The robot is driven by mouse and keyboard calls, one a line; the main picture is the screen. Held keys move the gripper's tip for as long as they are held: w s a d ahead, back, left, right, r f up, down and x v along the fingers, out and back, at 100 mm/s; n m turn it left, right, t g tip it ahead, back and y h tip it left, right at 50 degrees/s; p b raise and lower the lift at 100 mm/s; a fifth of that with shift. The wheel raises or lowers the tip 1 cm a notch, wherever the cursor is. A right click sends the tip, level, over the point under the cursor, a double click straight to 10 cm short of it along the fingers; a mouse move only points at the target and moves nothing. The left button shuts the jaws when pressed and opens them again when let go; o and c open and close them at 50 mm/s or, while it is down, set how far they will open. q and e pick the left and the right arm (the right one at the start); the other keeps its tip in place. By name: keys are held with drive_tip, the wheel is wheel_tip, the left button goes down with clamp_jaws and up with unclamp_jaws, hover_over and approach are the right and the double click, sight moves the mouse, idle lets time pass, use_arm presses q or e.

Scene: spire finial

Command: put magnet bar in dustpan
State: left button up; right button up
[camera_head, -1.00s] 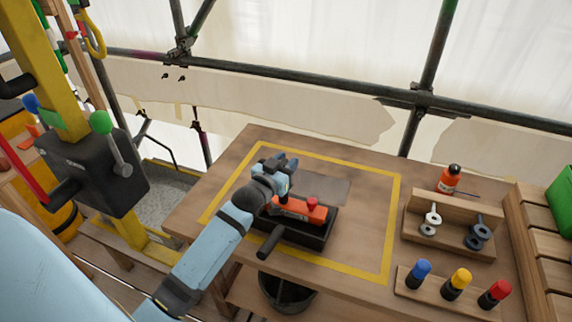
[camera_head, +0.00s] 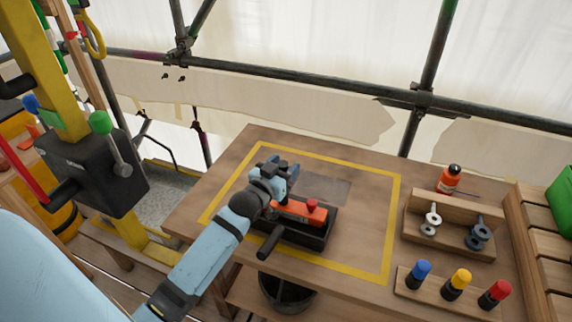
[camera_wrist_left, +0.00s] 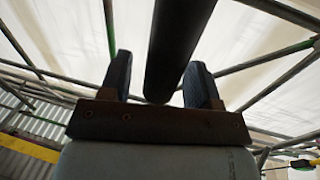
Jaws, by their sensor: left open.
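The magnet bar (camera_head: 298,210) is orange with a red knob at its right end. It lies in the black dustpan (camera_head: 318,239), whose dark handle (camera_head: 270,242) points to the front left. My left gripper (camera_head: 284,167) is open, just behind and above the left end of the bar, partly hiding that end. In the left wrist view its two dark fingers (camera_wrist_left: 160,80) stand apart. A dark cylinder (camera_wrist_left: 180,45) shows between and beyond them; I cannot tell what it is. The bar does not show there. My right gripper is not in view.
The wooden table (camera_head: 350,262) has a yellow taped outline (camera_head: 392,225) around a grey patch (camera_head: 325,190). To the right are a rack with washers (camera_head: 450,240), a block with coloured knobs (camera_head: 450,292) and an orange bottle (camera_head: 449,180). A dark bucket (camera_head: 285,293) is below the front edge.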

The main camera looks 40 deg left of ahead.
use_arm(q)
drive_tip(key=s, duration=1.1)
drive_tip(key=shift+d, duration=0.25)
